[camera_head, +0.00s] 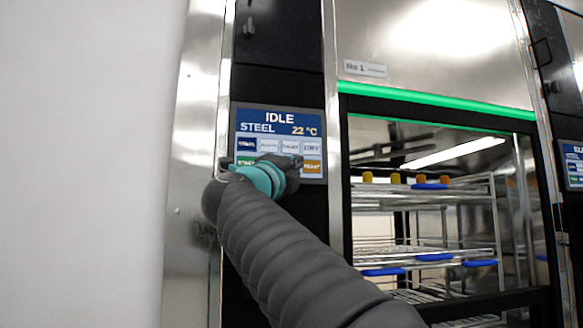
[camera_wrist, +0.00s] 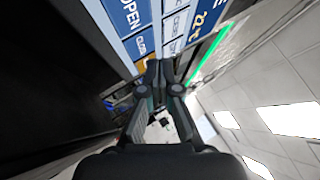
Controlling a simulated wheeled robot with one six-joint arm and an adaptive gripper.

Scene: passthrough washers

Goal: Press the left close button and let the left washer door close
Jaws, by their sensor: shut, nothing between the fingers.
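The left washer's control panel (camera_head: 280,118) reads IDLE, STEEL and 22 °C, with rows of small buttons below. In the wrist view its screen (camera_wrist: 172,25) appears rotated, with the words OPEN (camera_wrist: 128,71) and CLOSE (camera_wrist: 141,46) near my fingers. My gripper (camera_head: 294,163) is in front of the panel's lower button row and hides part of it. In the wrist view my gripper (camera_wrist: 160,68) is shut and empty, its tips close to the panel; I cannot tell whether they touch it. The washer opening (camera_head: 430,150) shows the inside racks under a green light strip (camera_head: 435,101).
Wire racks (camera_head: 430,258) with blue, orange and yellow pieces stand inside the washer. A steel post (camera_head: 332,130) separates panel and opening. Another panel (camera_head: 573,165) is at the right edge. A plain white wall (camera_head: 80,150) fills the left.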

